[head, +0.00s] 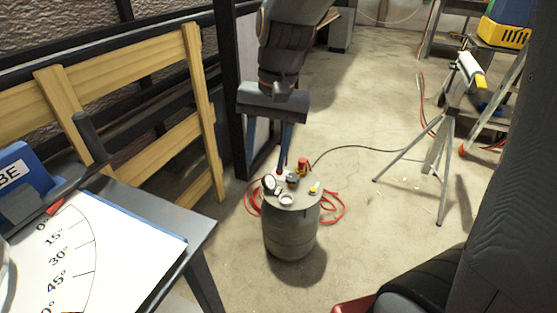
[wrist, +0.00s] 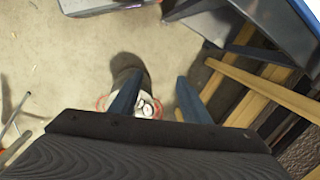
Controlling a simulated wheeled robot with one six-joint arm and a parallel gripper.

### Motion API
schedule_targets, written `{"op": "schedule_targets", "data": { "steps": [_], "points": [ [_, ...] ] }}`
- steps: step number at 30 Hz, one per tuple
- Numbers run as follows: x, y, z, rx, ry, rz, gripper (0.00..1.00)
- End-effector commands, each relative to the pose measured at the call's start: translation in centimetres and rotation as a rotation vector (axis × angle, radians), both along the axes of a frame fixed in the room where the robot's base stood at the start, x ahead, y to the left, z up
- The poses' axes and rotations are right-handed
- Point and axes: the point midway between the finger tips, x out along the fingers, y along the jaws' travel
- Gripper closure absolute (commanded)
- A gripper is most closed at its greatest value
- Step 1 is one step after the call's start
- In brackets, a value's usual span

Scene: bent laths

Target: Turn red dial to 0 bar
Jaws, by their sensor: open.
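A grey pressure tank (head: 290,228) stands upright on the floor. The red dial (head: 303,164) sits on its top, beside a round white gauge (head: 269,184); its setting is too small to read. My gripper (head: 279,158) points down above the tank, close to the dial and to its left in the head view. In the wrist view my gripper (wrist: 158,97) is open, its two blue fingers apart with nothing between them. The tank top (wrist: 147,108) shows partly behind the left finger and the dial cannot be made out there.
Red hose (head: 333,209) lies coiled around the tank, and a black cable (head: 372,147) runs right. A bench with an angle chart (head: 100,245) stands at left, in front of a wooden lath frame (head: 130,160). A tripod stand (head: 441,150) is at right. Floor between is clear.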

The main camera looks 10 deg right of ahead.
Motion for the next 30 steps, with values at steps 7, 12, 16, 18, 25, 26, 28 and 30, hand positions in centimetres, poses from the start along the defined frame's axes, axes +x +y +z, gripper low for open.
{"op": "schedule_targets", "data": {
  "steps": [7,12,16,18,25,26,28,30],
  "points": [
    [12.2,-2.0,-5.3,0.075,0.075,-0.481,0.57],
    [19.5,-4.6,-10.2,0.129,0.133,-0.806,0.57],
    [24.5,-7.2,-14.7,0.172,0.181,-1.051,0.57],
    [26.8,-8.7,-17.2,0.194,0.207,-1.175,0.57],
    [31.4,-12.8,-23.6,0.252,0.278,-1.478,0.57],
    [31.7,-13.2,-24.1,0.257,0.283,-1.502,0.57],
    [32.2,-13.7,-25.0,0.265,0.294,-1.542,0.57],
    [32.6,-14.0,-25.6,0.271,0.3,-1.567,0.57]
  ]
}}
